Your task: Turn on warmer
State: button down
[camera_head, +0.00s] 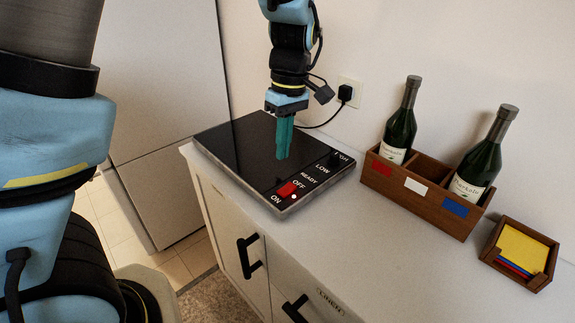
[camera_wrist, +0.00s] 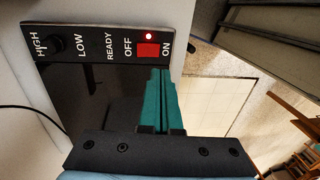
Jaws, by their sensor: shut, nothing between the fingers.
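The warmer (camera_head: 235,150) is a flat black plate with a grey rim on the white counter. Its front control strip carries the words HIGH, LOW, READY, OFF and ON. A red switch (camera_head: 287,189) sits between OFF and ON; it also shows in the wrist view (camera_wrist: 148,50). A small bright light (camera_head: 294,196) beside it glows red in the wrist view (camera_wrist: 148,36). A black knob (camera_wrist: 48,45) is at the HIGH and LOW end. My gripper (camera_head: 282,157), with green fingers, is shut and empty, pointing down over the plate, behind the red switch and apart from it.
A wooden caddy (camera_head: 413,203) with two dark bottles (camera_head: 400,125) stands right of the warmer. A small wooden holder (camera_head: 497,254) with yellow notes is further right. A plug (camera_head: 345,93) and cord are on the wall behind. The counter front between warmer and holder is clear.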

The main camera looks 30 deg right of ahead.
jog(key=shift+s+a+r, duration=0.1)
jog(key=shift+a+r, duration=0.05)
jog(key=shift+r, duration=1.05)
jog(key=shift+a+r, duration=0.1)
jog(key=shift+r, duration=1.05)
jog(key=w+a+f+m+h, duration=0.1)
jog(key=w+a, duration=0.3)
jog(key=a, duration=0.4)
jog(key=w+a+f+m, duration=0.1)
jog(key=w+a+f, duration=0.15)
jog(key=a, duration=0.55)
jog(key=a+f+m+t, duration=0.1)
jog(key=a+m+t, duration=0.1)
jog(key=a, duration=1.3)
jog(key=shift+s+h, duration=0.3)
jog(key=shift+s, duration=0.1)
jog(key=shift+d, duration=0.1)
